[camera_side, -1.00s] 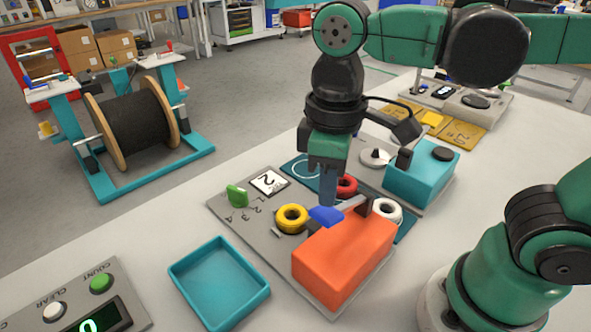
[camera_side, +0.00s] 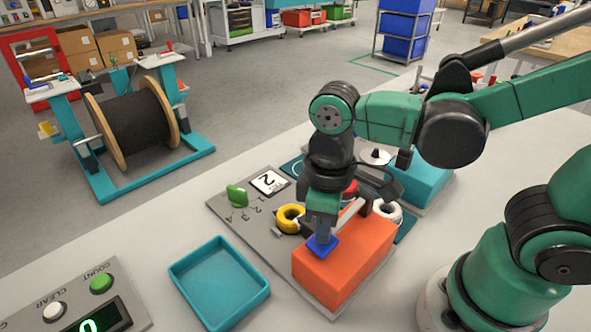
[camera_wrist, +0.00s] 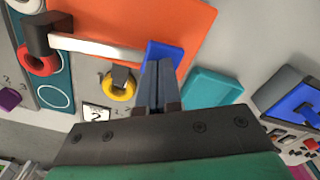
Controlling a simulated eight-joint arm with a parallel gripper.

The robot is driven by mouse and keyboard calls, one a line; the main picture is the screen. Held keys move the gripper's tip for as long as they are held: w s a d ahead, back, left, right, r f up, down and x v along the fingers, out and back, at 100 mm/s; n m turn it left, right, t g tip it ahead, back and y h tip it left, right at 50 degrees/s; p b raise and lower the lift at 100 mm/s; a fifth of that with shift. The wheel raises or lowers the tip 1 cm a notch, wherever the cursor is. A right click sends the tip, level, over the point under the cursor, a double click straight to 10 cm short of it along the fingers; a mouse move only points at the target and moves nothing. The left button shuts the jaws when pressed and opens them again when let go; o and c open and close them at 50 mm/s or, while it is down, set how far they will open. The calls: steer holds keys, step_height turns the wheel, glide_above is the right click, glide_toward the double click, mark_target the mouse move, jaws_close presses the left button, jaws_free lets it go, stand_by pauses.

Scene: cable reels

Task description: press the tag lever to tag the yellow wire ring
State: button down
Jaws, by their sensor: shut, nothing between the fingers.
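The tag lever is a pale bar (camera_side: 348,217) with a blue paddle (camera_side: 321,246) on an orange box (camera_side: 350,262). The paddle also shows in the wrist view (camera_wrist: 164,54). My gripper (camera_side: 322,238) is shut and empty, with its fingertips at the paddle and apparently touching it. The yellow wire ring (camera_side: 290,216) lies on the grey plate beside the box. In the wrist view the yellow ring (camera_wrist: 118,91) has a dark block over part of it; I cannot tell whether they touch.
A green knob (camera_side: 237,195) stands by printed numbers, near a card marked 2 (camera_side: 270,182). An empty teal tray (camera_side: 219,283) lies left of the box. A counter panel (camera_side: 82,300) reads 0. A white ring (camera_side: 388,212) and a red ring (camera_wrist: 40,61) lie behind the lever.

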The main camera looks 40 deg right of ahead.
step_height(320, 180, up, 12)
stand_by(0.5)
stand_by(0.6)
